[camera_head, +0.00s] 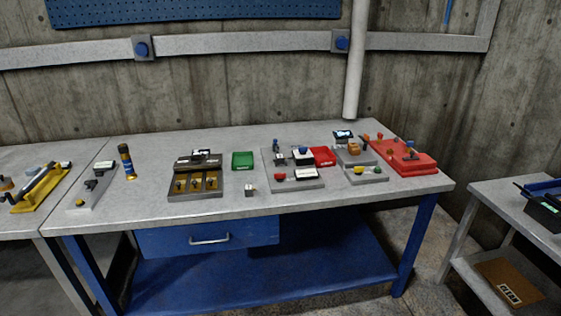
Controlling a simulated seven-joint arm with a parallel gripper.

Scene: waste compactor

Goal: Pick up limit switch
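Nothing in view can be told for sure as the limit switch; the parts are too small. A small pale block with a dark spot (250,190) lies alone near the front edge of the grey workbench (330,200). A green box (242,160) stands behind it. A brown-grey fixture with several dark parts (196,181) is to its left. A grey plate with small devices (293,183) is to its right. My gripper is not in view.
A red tray (403,157) and a grey block with small parts (359,166) stand at the right. A dark cylinder with yellow bands (127,162) stands at the left. A blue drawer (208,238) hangs below. A white pipe (355,60) rises behind. The bench's front left is bare.

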